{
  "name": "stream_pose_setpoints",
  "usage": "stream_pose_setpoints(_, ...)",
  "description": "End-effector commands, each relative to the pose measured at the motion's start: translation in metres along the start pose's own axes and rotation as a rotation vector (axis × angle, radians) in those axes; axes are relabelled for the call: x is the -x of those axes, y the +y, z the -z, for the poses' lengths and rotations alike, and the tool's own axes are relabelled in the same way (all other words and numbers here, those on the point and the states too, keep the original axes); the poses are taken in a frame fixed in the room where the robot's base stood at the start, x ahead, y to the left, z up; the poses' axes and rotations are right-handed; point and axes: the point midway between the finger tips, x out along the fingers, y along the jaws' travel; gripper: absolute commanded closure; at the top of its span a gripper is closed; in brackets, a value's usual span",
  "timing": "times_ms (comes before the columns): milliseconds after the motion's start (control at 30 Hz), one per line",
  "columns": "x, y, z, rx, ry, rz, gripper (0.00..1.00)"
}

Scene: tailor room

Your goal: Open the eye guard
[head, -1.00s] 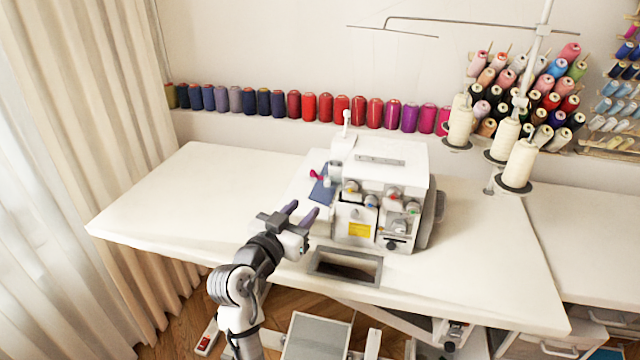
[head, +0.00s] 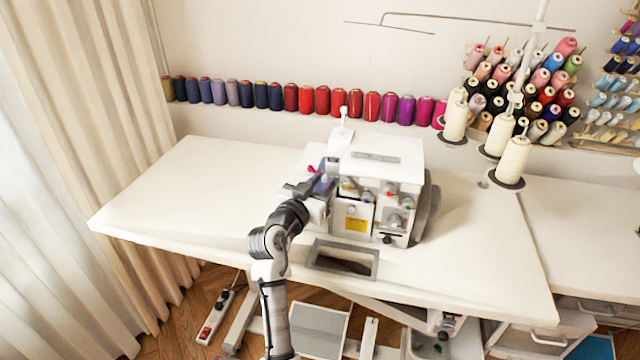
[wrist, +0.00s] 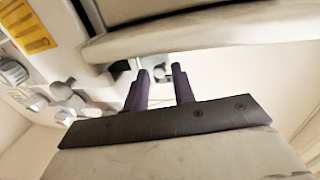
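The white sewing machine (head: 375,165) stands on the table, with its coloured dials and yellow label facing me. A small bluish panel, which may be the eye guard, showed at its left front in the earlier head view; my gripper now overlaps that spot, and I cannot tell the two apart. My gripper (wrist: 160,75) is at the machine's left front. Its two purple fingers are apart with nothing visible between them. In the wrist view, the machine's front (wrist: 40,75) and a pale overhanging part (wrist: 200,30) lie close beyond the fingertips. I cannot tell whether they touch.
The white table (head: 190,200) is clear to the left of the machine. A rectangular framed opening (head: 343,259) lies in front of it. Cream thread cones (head: 513,160) on a stand are at the right. A row of spools (head: 322,100) lines the wall.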

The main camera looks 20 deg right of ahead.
Motion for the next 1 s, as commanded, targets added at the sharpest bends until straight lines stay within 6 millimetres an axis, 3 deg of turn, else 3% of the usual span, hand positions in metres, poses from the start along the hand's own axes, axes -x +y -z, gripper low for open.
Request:
stream_pose_setpoints(33, 0.0, 0.0, 0.0, 0.0, 0.0, 0.0, 0.81)
stream_pose_setpoints(200, 0.0, 0.0, 0.0, 0.0, 0.0, 0.0, 1.0)
stream_pose_setpoints(467, 0.001, 0.004, 0.001, 0.002, -0.005, 0.042, 1.0)
stream_pose_setpoints(1000, 0.006, 0.021, 0.002, 0.005, -0.01, 0.324, 1.0)
